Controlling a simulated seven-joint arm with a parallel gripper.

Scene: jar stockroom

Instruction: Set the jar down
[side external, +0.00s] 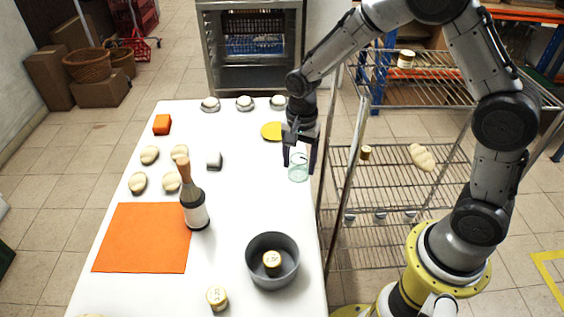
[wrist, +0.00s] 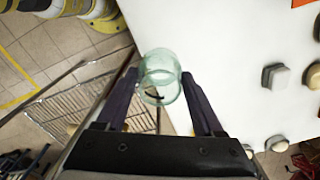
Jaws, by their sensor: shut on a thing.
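A clear greenish glass jar (side external: 298,171) is at the right edge of the white table (side external: 240,200), in the side external view. My gripper (side external: 299,160) points down over it with a finger on each side, shut on the jar. In the wrist view the jar (wrist: 160,78) sits between the two dark fingertips (wrist: 161,80), its round opening showing, with the table edge beside it. I cannot tell whether its base touches the table.
A yellow disc (side external: 272,131) lies behind the jar. A wire rack (side external: 390,160) adjoins the right edge. The table's middle is clear.

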